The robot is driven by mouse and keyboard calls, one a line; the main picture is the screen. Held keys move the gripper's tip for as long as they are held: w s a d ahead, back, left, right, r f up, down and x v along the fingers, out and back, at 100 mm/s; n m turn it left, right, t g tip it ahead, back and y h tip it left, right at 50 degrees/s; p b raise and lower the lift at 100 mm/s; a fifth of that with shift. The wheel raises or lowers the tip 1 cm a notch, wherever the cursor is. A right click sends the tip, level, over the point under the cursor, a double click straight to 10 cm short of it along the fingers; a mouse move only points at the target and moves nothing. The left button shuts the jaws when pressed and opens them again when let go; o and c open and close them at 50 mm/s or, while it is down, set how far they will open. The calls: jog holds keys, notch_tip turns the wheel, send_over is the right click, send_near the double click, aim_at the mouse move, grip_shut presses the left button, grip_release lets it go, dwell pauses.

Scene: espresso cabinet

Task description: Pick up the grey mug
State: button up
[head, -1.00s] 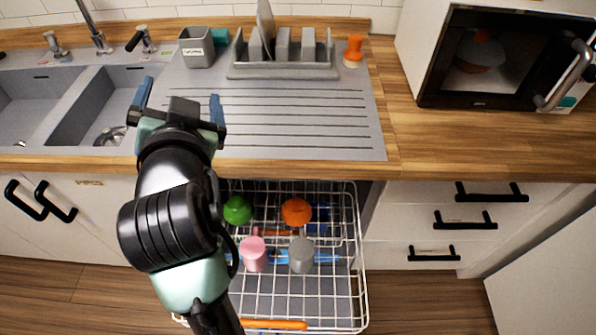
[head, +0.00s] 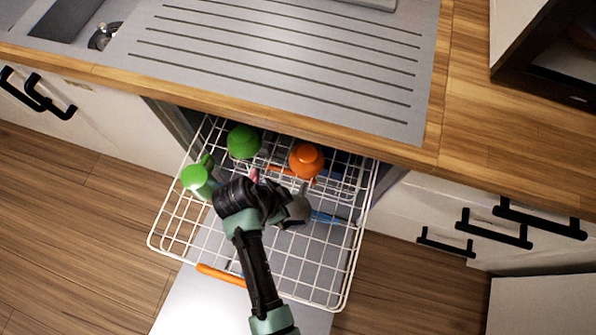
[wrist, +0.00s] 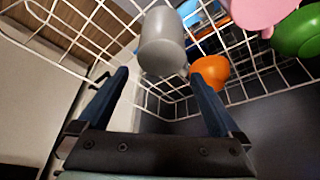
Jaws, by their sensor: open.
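The grey mug (head: 297,211) sits in the pulled-out dishwasher rack, partly hidden behind my arm in the head view. In the wrist view the grey mug (wrist: 163,45) shows just beyond my fingertips, slightly above the middle of the gap. My gripper (wrist: 161,78) is open, with its two blue fingers apart and nothing between them. In the head view my wrist hides most of the gripper. I cannot tell the exact gap between the fingertips and the mug.
The white wire rack (head: 160,232) surrounds the mug. Green cups (head: 243,142), an orange cup (head: 306,160) and a pink mug (wrist: 262,10) are close by. The wooden counter edge (head: 400,150) overhangs the back of the rack.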

aim_at(296, 207)
jog(key=shift+x, duration=1.05)
jog(key=shift+a+b+x, duration=0.15)
jog(key=shift+b+x, duration=0.2)
jog(key=shift+x, duration=1)
jog(key=shift+a+b+x, duration=0.15)
jog(key=shift+b+x, duration=0.2)
jog(key=shift+x, duration=1)
jog(key=shift+f, duration=0.1)
jog(key=shift+c, duration=0.3)
jog(key=c, duration=1.2)
jog(key=shift+c, duration=0.3)
